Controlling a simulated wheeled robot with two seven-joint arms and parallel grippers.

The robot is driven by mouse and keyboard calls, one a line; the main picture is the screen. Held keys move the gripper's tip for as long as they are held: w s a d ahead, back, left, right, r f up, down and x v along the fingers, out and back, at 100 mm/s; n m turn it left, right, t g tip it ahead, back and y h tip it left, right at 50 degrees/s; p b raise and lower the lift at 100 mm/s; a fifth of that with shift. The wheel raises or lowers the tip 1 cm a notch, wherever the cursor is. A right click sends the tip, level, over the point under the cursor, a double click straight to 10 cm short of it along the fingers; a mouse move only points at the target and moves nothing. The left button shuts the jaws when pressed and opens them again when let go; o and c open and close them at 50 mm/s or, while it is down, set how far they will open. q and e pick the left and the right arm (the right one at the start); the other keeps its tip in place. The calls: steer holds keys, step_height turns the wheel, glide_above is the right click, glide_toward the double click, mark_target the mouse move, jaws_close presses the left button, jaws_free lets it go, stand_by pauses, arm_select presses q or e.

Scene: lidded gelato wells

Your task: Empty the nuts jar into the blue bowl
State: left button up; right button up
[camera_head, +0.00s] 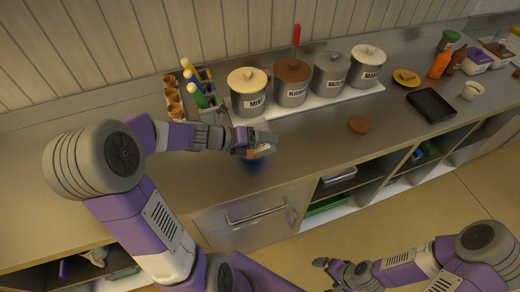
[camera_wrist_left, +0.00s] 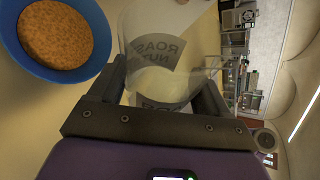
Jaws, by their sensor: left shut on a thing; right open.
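My left gripper (camera_head: 262,143) is shut on the clear nuts jar (camera_wrist_left: 150,30), whose label reads roast nuts. The jar looks see-through, with no nuts visible in the part I see. In the left wrist view the scene is turned sideways and the blue bowl (camera_wrist_left: 10,40) lies beside the jar's far end. The bowl holds a broad bed of brown, crumbly nuts (camera_wrist_left: 58,32). In the head view the bowl (camera_head: 254,163) is mostly hidden under my left gripper. My right gripper (camera_head: 322,264) is open and empty, in front of the counter.
Several lidded wells (camera_head: 290,84) stand in a row behind my left gripper. A caddy with bottles (camera_head: 197,88) and cones (camera_head: 173,98) is left of them. The counter's left part is clear.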

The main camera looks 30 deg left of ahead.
arm_select(q)
steer(key=m+t+y+b, duration=0.1)
steer(key=b, duration=0.2)
steer(key=a+m+y+b, duration=0.1)
steer(key=b, duration=0.2)
steer(key=w+m+t+y+b, duration=0.1)
steer(key=m+b, duration=0.1)
steer(key=b, duration=0.1)
steer(key=shift+a+f+t+y+b, duration=0.25)
steer(key=shift+f+t+y+b, duration=0.05)
steer(key=shift+w+a+m+b, duration=0.15)
steer(key=shift+m+b, duration=0.15)
steer(key=shift+b, duration=0.35)
steer(key=shift+r+t+y, duration=0.15)
steer(key=shift+t+y, duration=0.15)
